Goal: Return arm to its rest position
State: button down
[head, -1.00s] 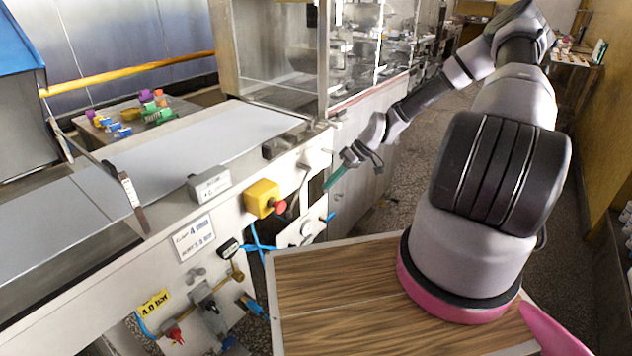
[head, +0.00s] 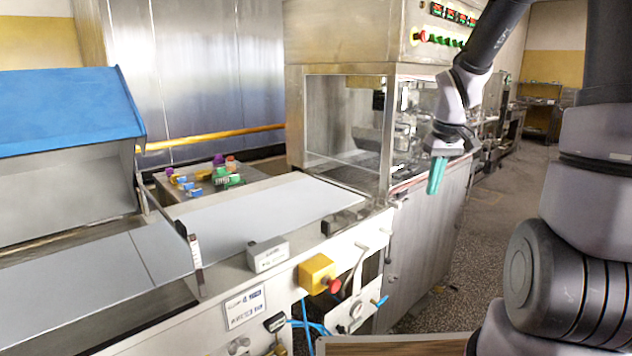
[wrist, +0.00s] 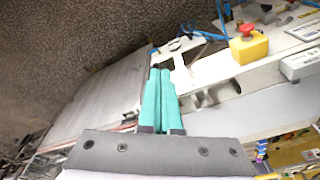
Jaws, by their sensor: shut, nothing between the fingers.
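My gripper (head: 436,176) has green fingers that point down, in front of the metal side panel of the machine in the head view. In the wrist view my gripper (wrist: 160,72) shows its two green fingers close together, shut, with nothing held. My arm rises from the right side of the head view and bends over at the top, so the gripper hangs down. The upper part of my arm runs out of the top of the picture.
The machine's glass-fronted housing (head: 345,125) stands just left of my gripper. The flat grey belt (head: 240,220) runs left. A yellow box with a red button (head: 317,273) sits on the machine front. Speckled floor (head: 500,235) lies open to the right.

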jog(key=s+a+r+m+t+y, duration=0.1)
jog(key=s+r+m+t, duration=0.1)
jog(key=s+r, duration=0.6)
jog(key=s+a+r+m+t, duration=0.2)
jog(key=s+r+m+t, duration=0.1)
jog(key=s+r, duration=0.5)
notch_tip(320, 180, up, 2)
jog(key=shift+s+a+r+m+y, duration=0.15)
jog(key=shift+a+m+y, duration=0.1)
jog(key=shift+m+y, duration=0.2)
